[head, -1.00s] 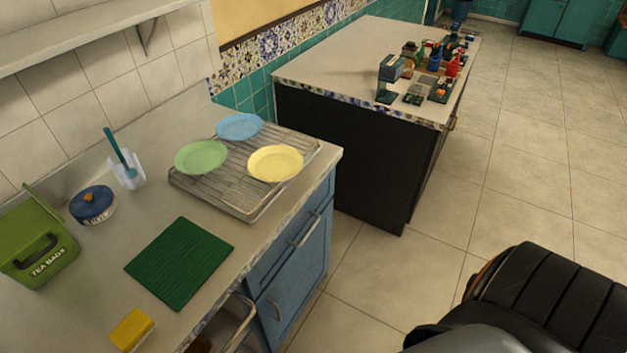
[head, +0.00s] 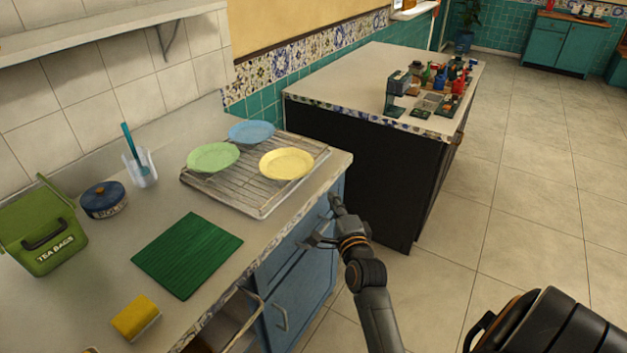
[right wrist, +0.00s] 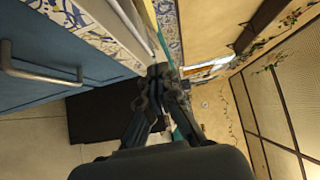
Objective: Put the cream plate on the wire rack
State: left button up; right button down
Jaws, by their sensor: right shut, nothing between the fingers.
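The cream plate (head: 286,164), a pale yellow disc, lies on the right part of the wire rack (head: 236,194) on the counter. A green plate (head: 213,157) and a blue plate (head: 252,131) also lie on the rack. My right gripper (head: 322,222) is beside the counter's front edge, in front of the blue cabinet, apart from the plates. In the right wrist view its fingers (right wrist: 160,72) are shut together with nothing between them. The plates do not show in the right wrist view. My left gripper is out of view.
A dark green mat (head: 187,255), a yellow sponge (head: 136,318), a tea bags box (head: 46,235), a blue tin (head: 103,199) and a cup with a teal utensil (head: 142,168) stand on the counter. A drawer (head: 232,318) is open below. Cabinet handles stick out near my right gripper.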

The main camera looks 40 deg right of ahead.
aim_at(301, 175)
jog(key=w, duration=0.7)
jog(key=w+d+p, duration=0.1)
jog(key=w, duration=0.2)
jog(key=shift+w+d, duration=0.1)
jog(key=shift+w, duration=0.25)
jog(key=shift+w, duration=0.1)
jog(key=w, duration=0.1)
jog(key=w+a, duration=0.1)
jog(key=w, duration=0.1)
jog(key=shift+w+a+b, duration=0.3)
jog(key=shift+w+b, duration=0.05)
jog(key=shift+w, duration=0.05)
jog(key=shift+s, duration=0.15)
